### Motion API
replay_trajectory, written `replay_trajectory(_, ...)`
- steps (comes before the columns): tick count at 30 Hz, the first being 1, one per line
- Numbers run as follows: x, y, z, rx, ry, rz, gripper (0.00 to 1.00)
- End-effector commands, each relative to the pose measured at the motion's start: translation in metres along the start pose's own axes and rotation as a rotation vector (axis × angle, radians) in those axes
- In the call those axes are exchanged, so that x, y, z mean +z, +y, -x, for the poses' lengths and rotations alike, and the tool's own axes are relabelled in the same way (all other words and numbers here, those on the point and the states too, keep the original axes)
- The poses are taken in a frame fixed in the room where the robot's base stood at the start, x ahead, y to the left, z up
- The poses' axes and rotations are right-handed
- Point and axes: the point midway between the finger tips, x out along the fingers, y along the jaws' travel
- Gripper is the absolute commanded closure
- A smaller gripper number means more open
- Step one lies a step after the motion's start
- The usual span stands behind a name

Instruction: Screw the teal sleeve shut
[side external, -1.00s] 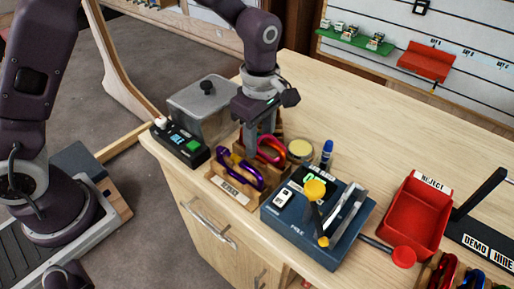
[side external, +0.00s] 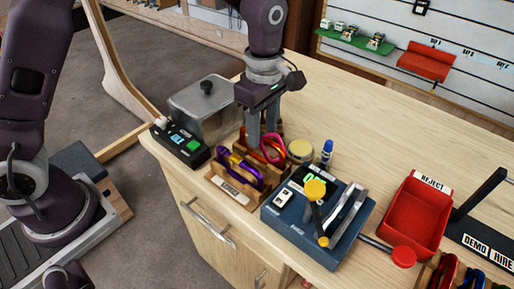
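I cannot make out a teal sleeve in the side external view. A pink-red carabiner (side external: 281,151) stands in the wooden rack (side external: 232,193), with a purple carabiner (side external: 250,176) in front and to its left. A small yellow part shows by the purple one. My gripper (side external: 263,143) points down at the back of the rack. Its two fingers show with a gap between them, and the tips are close to the pink-red carabiner. The fingertips are partly hidden, and whether they touch anything is unclear.
A dark blue fixture (side external: 285,217) with a yellow knob (side external: 315,189) stands right of the rack. A black button box (side external: 180,146) and a lidded grey bin (side external: 196,103) are left. A blue-capped bottle (side external: 326,152) and a round tin (side external: 300,150) stand behind. A red reject tray (side external: 414,217) is right.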

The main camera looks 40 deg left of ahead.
Motion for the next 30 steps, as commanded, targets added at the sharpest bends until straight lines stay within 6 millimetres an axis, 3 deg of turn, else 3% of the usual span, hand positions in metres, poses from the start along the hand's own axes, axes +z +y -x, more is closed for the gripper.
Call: replay_trajectory(30,0.0,0.001,-0.028,0.004,0.0,0.001,0.6)
